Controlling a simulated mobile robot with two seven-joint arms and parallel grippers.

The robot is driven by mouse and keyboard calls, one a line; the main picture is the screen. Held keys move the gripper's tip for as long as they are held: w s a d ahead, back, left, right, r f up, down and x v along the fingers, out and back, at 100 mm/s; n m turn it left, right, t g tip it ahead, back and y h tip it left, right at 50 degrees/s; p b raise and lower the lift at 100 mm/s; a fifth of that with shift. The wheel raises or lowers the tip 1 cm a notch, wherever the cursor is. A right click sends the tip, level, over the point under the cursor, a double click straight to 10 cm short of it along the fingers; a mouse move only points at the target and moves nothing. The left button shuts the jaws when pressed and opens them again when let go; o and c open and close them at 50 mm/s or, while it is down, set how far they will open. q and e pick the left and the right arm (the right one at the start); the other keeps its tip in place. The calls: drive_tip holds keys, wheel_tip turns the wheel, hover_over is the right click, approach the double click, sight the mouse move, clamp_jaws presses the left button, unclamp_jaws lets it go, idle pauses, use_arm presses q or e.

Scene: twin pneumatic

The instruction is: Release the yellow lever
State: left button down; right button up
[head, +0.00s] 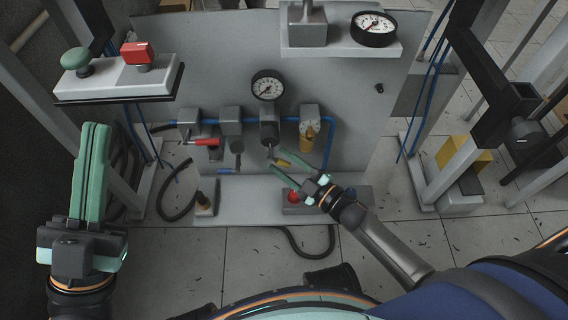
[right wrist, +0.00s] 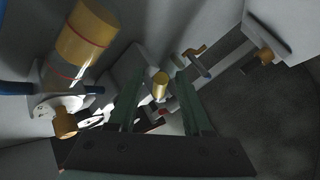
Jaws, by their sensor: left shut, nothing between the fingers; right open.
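The yellow lever (head: 284,163) shows as a small yellow piece at the lower middle of the grey panel, partly hidden by my right gripper. My right gripper (head: 279,163) is open, with its green fingers reaching up to the lever. In the right wrist view a yellow round end (right wrist: 160,86), which looks like the lever's, shows between the two spread fingers (right wrist: 157,80). I cannot tell whether either finger touches it. My left gripper (head: 97,130) is shut and empty, pointing up at the far left, well apart from the lever.
A red lever (head: 207,142) and a blue lever (head: 229,171) are further left on the panel. A red button (head: 294,196) is just below my right gripper. Gauges (head: 267,86) and blue tubing are above. A shelf with green and red buttons (head: 137,52) is upper left.

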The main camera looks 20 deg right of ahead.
clamp_jaws()
idle(0.4)
